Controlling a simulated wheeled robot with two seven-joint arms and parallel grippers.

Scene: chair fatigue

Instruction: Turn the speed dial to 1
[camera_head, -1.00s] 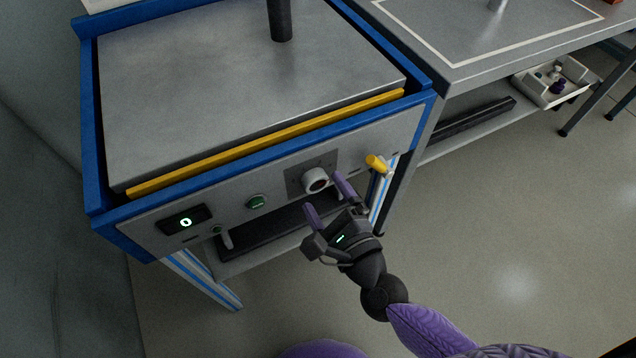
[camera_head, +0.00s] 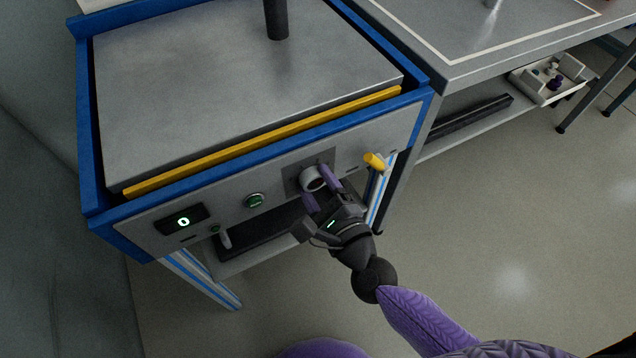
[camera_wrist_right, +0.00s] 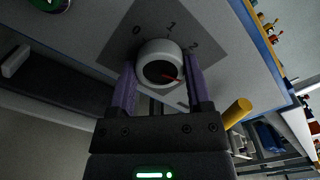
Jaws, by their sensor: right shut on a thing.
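The speed dial (camera_head: 311,178) is a round white knob on a dark square plate, on the front panel of the blue-framed machine. In the right wrist view the dial (camera_wrist_right: 158,60) has a dark face with a red mark, and the numbers 0, 1 and 2 are on the plate around it. The red mark lies toward the lower right of the face. My right gripper (camera_head: 319,188) is shut on the dial, one purple finger on each side. The display (camera_head: 182,220) reads 0. My left gripper is not in view.
A green button (camera_head: 254,200) and a small toggle (camera_head: 224,238) sit left of the dial. A yellow handle (camera_head: 374,160) sticks out to its right, close to my right gripper. A workbench (camera_head: 470,60) adjoins the machine on the right. The floor in front is clear.

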